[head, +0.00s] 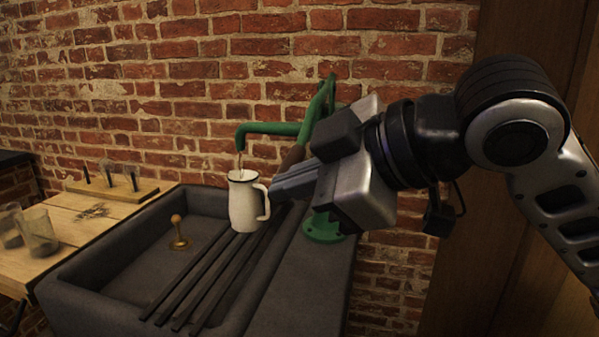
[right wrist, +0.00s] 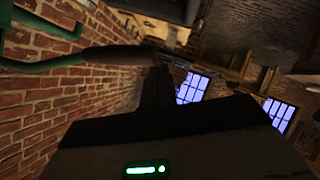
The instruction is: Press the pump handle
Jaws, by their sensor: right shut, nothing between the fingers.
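The green pump (head: 270,129) stands at the back right of the sink, its spout over a white jug (head: 243,205). A thin stream runs from the spout into the jug. The pump's brown handle (head: 293,157) slants down beside my right gripper (head: 277,188); its lower part is hidden behind the gripper. In the right wrist view the dark handle (right wrist: 85,57) passes close to my fingers (right wrist: 158,88). My right gripper is shut and empty, with its tips just right of the jug. Contact with the handle cannot be told. My left gripper is out of view.
The jug stands on dark slats (head: 200,275) laid across a grey sink (head: 115,250). A brass plug with a round knob (head: 177,227) is in the sink. A wooden bench (head: 70,245) at left holds glass jars (head: 40,232) and a rack (head: 125,188). A brick wall is behind.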

